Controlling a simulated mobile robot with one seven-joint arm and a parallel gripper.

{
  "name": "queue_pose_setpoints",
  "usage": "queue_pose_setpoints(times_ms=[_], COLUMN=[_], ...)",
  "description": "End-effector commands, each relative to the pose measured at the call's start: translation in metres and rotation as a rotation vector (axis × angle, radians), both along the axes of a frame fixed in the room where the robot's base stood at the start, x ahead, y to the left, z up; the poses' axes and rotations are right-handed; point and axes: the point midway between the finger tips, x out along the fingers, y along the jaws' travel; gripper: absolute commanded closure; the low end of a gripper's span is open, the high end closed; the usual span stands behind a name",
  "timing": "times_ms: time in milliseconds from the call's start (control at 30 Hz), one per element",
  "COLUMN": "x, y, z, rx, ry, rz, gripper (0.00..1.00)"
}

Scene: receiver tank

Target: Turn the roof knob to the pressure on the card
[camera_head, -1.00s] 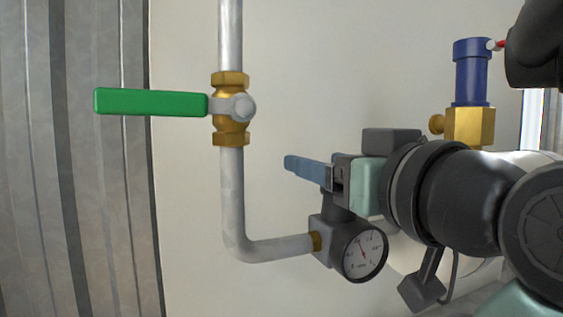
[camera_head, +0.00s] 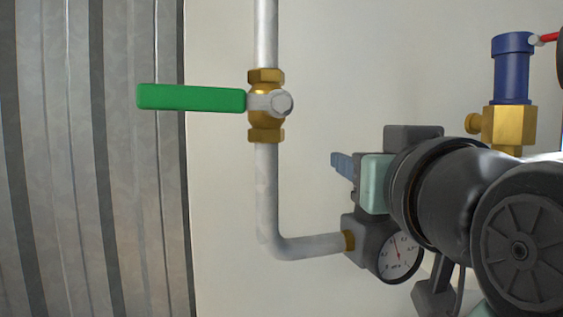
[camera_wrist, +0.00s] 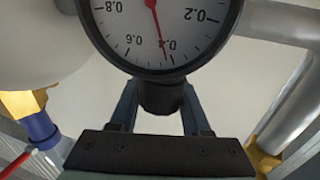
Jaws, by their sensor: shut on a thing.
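The dark roof knob (camera_wrist: 161,97) sits beside the round gauge in the wrist view. My gripper (camera_wrist: 160,108) has its two blue-grey fingers on either side of the knob and is shut on it. In the head view my gripper (camera_head: 343,165) is over the regulator body (camera_head: 362,229) and hides the knob. The pressure gauge (camera_head: 399,257) has a white face and a red needle. In the wrist view the gauge face (camera_wrist: 145,40) is upside down, partly cut off, and its needle points close to 0.4. No card is in view.
A pipe with a green-handled valve (camera_head: 191,98) runs down to the regulator from the left. A blue and brass fitting (camera_head: 512,70) with a red piece stands at the right. Corrugated grey metal (camera_head: 90,160) fills the left side.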

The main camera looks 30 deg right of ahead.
Motion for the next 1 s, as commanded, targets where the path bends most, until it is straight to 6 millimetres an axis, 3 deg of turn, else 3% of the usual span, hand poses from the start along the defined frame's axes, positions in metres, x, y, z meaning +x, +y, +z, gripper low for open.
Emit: queue_pose_setpoints(times_ms=[600, 1000], x=[-0.009, -0.014], y=[-0.01, -0.014], z=[0.0, 0.001], rx=[-0.002, 0.0], ry=[0.0, -0.002], rz=[-0.527, -0.692], gripper=[1.0, 1.0])
